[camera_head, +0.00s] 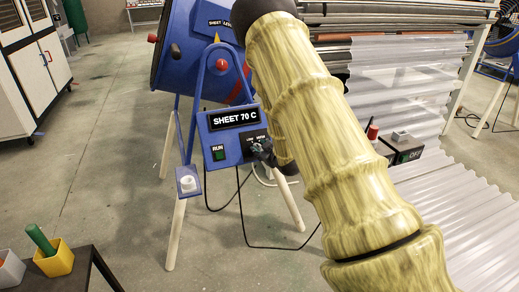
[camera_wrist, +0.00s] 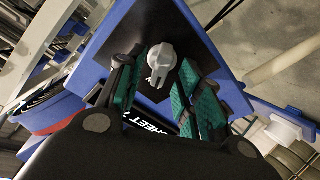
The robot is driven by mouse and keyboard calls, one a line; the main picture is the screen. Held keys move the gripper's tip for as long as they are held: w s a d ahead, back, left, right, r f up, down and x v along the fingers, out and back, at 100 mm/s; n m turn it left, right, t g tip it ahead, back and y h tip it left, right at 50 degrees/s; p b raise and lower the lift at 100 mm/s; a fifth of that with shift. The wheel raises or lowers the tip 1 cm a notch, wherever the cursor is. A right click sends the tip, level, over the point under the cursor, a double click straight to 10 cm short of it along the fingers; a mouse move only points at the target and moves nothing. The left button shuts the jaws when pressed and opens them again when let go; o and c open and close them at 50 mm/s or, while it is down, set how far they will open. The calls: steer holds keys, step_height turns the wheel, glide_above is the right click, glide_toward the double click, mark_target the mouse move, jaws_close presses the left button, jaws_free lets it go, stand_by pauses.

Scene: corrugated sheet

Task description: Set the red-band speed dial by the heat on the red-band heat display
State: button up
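The blue machine (camera_head: 190,60) carries a red band (camera_head: 241,88) on its drum. Its display (camera_head: 236,117) reads "SHEET 70 C". My gripper (camera_head: 262,152) is at the right of the control panel below the display and hides the speed dial there. In the wrist view the dial (camera_wrist: 162,62) is a grey knob with a ridge, on a black plate. The green-padded fingers of my gripper (camera_wrist: 158,95) are apart, and the dial shows between and just beyond them. I cannot tell whether they touch it. The dial's scale is mostly hidden.
A green RUN button (camera_head: 218,153) is left of the dial. A white knob (camera_head: 188,183) sits on a small blue bracket. Corrugated sheets (camera_head: 470,215) and a dark box marked OFF (camera_head: 409,155) are at right. A yellow cup (camera_head: 54,259) stands lower left.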

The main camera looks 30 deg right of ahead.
steer(key=shift+x, duration=0.95)
jaws_close()
steer(key=shift+m, duration=0.3)
steer(key=m+h+p, duration=0.1)
steer(key=m, duration=0.5)
steer(key=shift+r, duration=0.1)
steer(key=m, duration=0.3)
steer(key=m+h+p, duration=0.1)
steer(key=m, duration=0.2)
steer(key=shift+s+m+g+h, duration=0.1)
steer(key=shift+m+g+h, duration=0.2)
